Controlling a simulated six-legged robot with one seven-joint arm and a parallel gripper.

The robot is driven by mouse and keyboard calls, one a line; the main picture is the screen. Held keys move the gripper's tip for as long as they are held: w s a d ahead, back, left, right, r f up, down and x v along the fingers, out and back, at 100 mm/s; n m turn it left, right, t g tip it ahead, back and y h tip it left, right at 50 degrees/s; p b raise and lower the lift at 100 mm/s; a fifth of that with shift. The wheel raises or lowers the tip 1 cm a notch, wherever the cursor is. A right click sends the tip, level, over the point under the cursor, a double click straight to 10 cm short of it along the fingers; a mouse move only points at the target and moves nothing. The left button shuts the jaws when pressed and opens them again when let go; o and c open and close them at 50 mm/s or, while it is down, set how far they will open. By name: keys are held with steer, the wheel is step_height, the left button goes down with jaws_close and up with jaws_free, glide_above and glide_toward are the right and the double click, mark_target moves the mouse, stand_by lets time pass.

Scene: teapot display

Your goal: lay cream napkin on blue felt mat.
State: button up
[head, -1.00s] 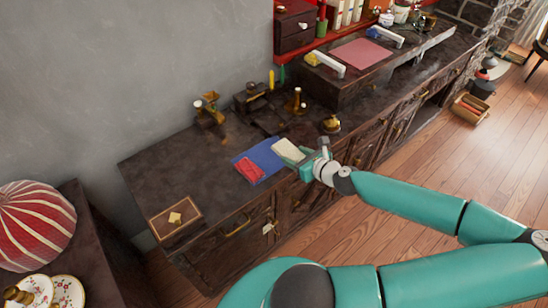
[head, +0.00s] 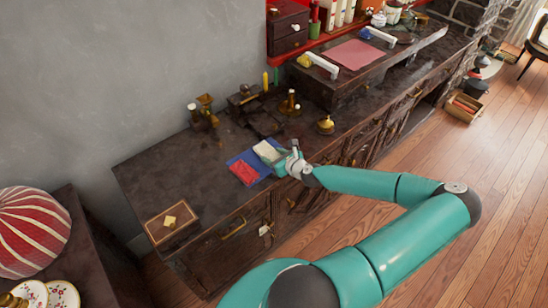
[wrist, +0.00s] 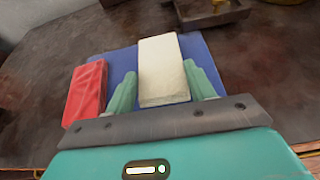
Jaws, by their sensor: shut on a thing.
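The cream napkin (wrist: 162,68) is a folded block between the two green fingers of my gripper (wrist: 165,90) in the wrist view. It also shows in the head view (head: 268,150). My gripper (head: 284,160) is shut on it. The napkin is over the blue felt mat (wrist: 205,68), which lies on the dark cabinet top; I cannot tell whether they touch. The mat's blue edge shows in the head view (head: 236,159). A red folded cloth (wrist: 87,90) lies on the mat's left part, beside the napkin and apart from it; it is also in the head view (head: 244,172).
A wooden box (head: 172,223) stands at the cabinet's near left. Brass pieces (head: 204,110) and a dark tray (wrist: 212,12) stand behind the mat. A small brass bell-like object (head: 326,125) is to the right.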

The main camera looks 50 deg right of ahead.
steer(key=shift+f, duration=0.3)
steer(key=shift+f, duration=0.15)
steer(key=o, duration=1)
steer(key=shift+r, duration=0.2)
steer(key=v, duration=1.2)
